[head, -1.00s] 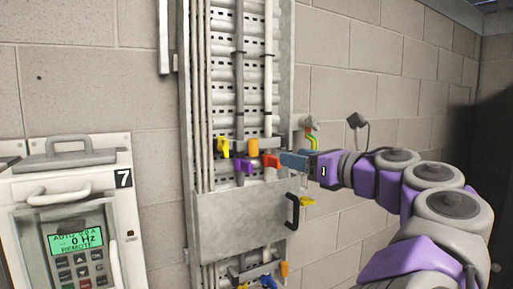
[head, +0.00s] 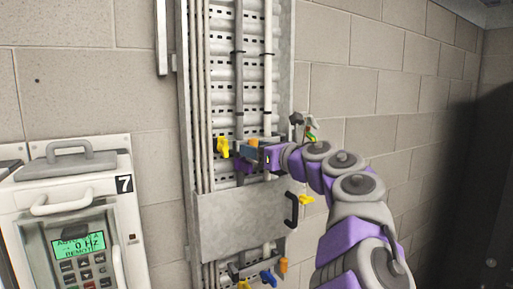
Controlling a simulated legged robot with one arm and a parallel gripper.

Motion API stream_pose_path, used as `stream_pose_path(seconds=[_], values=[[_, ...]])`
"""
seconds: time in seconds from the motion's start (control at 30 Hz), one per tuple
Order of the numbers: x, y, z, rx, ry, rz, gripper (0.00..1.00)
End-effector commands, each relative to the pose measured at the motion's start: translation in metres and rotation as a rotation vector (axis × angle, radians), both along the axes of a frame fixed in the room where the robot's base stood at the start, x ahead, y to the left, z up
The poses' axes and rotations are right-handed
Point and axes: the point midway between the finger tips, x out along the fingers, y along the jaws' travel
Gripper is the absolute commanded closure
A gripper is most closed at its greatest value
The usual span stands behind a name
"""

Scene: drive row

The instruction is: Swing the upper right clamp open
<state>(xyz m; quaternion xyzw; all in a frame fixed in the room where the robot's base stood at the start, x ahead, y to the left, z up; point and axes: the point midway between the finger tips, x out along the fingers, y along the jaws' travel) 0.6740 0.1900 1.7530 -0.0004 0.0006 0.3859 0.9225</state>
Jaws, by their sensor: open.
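On the cable tray (head: 187,120), an upper row of coloured clamp handles shows. A yellow one (head: 222,147) is at the left, a purple one (head: 243,165) is lower in the middle, and an orange one (head: 253,143) is at the right. I cannot tell which handle belongs to the upper right clamp. The red handle that showed at the right is hidden behind my gripper. My gripper (head: 249,153) is open, its bluish fingers pointing left at the right end of this row, just below the orange handle. Whether it touches a handle cannot be told.
A metal cover plate (head: 235,220) with a black handle (head: 291,209) lies below the clamps. A yellow handle (head: 306,200) sticks out to its right. Lower clamps show blue (head: 268,278) and orange (head: 283,265). A drive cabinet (head: 75,215) marked 7 stands at left.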

Motion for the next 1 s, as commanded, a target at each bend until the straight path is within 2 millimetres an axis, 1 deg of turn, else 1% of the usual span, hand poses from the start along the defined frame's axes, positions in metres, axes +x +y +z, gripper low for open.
stream_pose_path(seconds=[0.3,0.83,0.87,1.0], values=[[0.0009,0.0013,-0.0002,0.000,0.000,0.001,0.47],[0.0010,0.0011,-0.0001,0.000,0.000,0.001,0.98],[0.0010,0.0010,-0.0001,0.000,0.000,0.001,1.00],[0.0010,0.0010,-0.0001,0.000,0.000,0.001,1.00]])
